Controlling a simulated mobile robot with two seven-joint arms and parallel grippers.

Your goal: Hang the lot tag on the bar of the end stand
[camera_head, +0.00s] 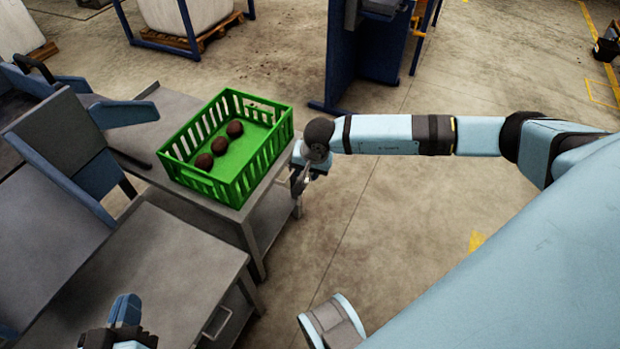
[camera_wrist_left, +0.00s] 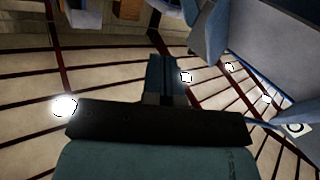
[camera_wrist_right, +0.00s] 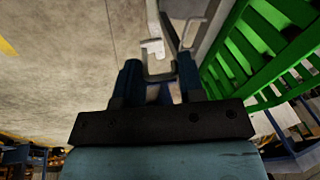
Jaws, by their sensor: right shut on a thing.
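My right gripper (camera_head: 303,178) is beside the end stand's (camera_head: 262,212) right edge, close to the green crate. In the right wrist view, the right gripper (camera_wrist_right: 160,88) is shut on a small pale piece, which I take to be the lot tag (camera_wrist_right: 158,76). A pale bent part rises above the fingertips. A thin grey bent bar (camera_wrist_right: 197,22) shows just past the fingers; whether the tag touches it I cannot tell. In the head view the tag is too small to make out. My left gripper (camera_head: 126,309) is low at the left, fingers together and empty; its fingers (camera_wrist_left: 163,76) also show in the left wrist view.
The green crate (camera_head: 262,178) with several dark potatoes (camera_head: 220,146) stands on the end stand. A grey table (camera_head: 165,265) with a pale loop (camera_head: 217,322) on its side is nearer. Blue-grey machine panels (camera_head: 62,130) stand left. Concrete floor right of the stand is clear.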

